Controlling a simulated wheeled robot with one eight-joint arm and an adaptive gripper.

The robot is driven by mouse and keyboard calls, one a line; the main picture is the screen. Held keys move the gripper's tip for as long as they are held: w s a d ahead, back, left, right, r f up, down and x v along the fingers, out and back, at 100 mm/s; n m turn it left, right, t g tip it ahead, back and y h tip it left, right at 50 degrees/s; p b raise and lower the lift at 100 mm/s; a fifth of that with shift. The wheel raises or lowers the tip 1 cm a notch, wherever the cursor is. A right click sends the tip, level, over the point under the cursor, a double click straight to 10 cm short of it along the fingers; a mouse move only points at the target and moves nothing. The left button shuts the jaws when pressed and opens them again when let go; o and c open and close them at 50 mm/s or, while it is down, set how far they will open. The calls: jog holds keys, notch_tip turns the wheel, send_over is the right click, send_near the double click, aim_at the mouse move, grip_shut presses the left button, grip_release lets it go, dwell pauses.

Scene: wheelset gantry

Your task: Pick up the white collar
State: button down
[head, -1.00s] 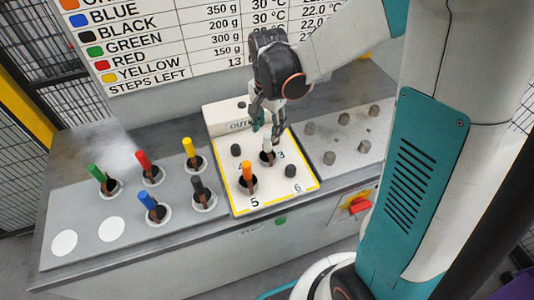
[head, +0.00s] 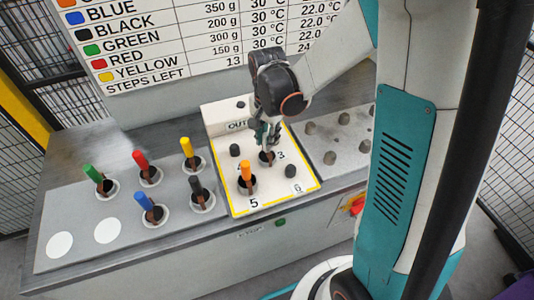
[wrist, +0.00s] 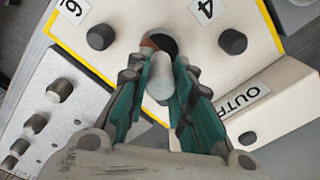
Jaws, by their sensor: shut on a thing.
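The white collar (wrist: 161,80) shows in the wrist view as a pale cylinder between the teal fingers of my gripper (wrist: 163,70). My gripper is shut on it. The collar is at a dark hole in the white, yellow-edged panel (wrist: 110,70), with a brown part beside its far end. In the head view my gripper (head: 267,143) reaches down to the hole beside the number 3, and the fingers largely hide the collar. I cannot tell whether it is clear of the hole.
An orange-topped peg (head: 245,171) stands close by in the same panel. Green (head: 92,173), red (head: 140,158), yellow (head: 187,147), blue (head: 143,201) and black (head: 196,184) pegs stand on the left plate. Dark knobs surround the hole. An output block (head: 228,119) is behind.

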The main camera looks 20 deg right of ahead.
jog(key=shift+r, duration=0.1)
notch_tip(320, 180, up, 25)
jog(key=p, duration=0.9)
dwell(0.6)
jog(key=shift+s, duration=0.1)
